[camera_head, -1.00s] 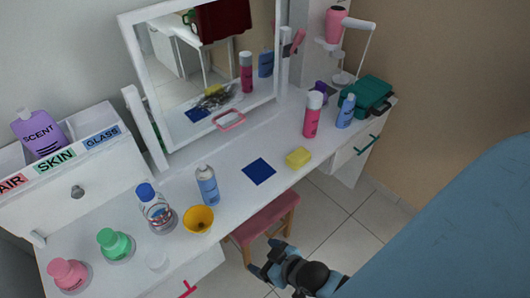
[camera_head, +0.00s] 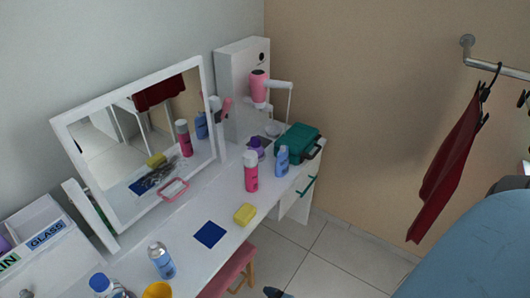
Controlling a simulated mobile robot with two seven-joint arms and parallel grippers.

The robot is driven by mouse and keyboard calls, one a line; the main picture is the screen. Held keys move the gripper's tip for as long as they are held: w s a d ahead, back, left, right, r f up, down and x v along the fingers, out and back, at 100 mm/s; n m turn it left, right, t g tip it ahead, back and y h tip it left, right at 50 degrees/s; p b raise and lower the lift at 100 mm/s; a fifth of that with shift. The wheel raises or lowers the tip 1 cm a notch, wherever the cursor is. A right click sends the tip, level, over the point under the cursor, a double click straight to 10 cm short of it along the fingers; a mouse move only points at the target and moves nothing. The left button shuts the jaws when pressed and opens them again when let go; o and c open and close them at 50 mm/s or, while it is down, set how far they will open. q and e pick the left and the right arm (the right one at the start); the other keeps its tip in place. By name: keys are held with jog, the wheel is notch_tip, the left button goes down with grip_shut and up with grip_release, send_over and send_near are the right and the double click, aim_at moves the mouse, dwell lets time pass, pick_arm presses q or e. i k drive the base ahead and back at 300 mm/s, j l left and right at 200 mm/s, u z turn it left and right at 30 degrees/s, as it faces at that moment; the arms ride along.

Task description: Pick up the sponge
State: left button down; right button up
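The yellow sponge (camera_head: 245,214) lies on the white dressing table (camera_head: 207,207) near its front edge, just right of a dark blue square (camera_head: 210,234). Nothing touches the sponge. Only a dark tip of what seems to be my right gripper (camera_head: 277,293) shows at the bottom edge, below and in front of the table, apart from the sponge. Its fingers are mostly cut off, so I cannot tell whether it is open. My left gripper is out of view.
A pink spray can (camera_head: 250,172), a blue bottle (camera_head: 282,161) and a green case (camera_head: 298,144) stand behind and right of the sponge. A pink stool (camera_head: 230,273) is under the front edge.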

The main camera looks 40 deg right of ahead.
aim_at(247, 213)
jog(key=k+z, duration=0.15)
jog(key=z, duration=0.8)
